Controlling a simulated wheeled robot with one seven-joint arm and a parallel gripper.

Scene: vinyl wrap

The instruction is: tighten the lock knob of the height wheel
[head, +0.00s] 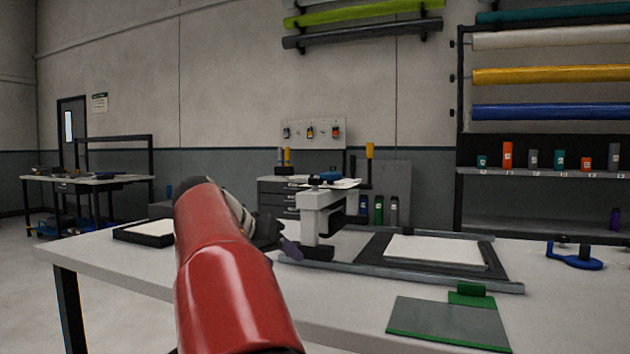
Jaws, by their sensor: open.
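A white and grey machine head (316,212) stands on the workbench over a frame with grey rails. Dark fittings sit at its top and at its right side. I cannot make out which part is the height wheel or its lock knob. My gripper (288,246) is just left of the lower part of the machine head, partly behind my red arm. It is open, and its jaws look empty. I cannot tell whether it touches the machine.
A white sheet on a dark plate (376,254) lies between the rails. A grey-green mat (447,322) with a green block (470,294), and a blue tool (575,260), lie on the bench. A black tray (128,233) is at the left. Bench space between mat and blue tool is clear.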

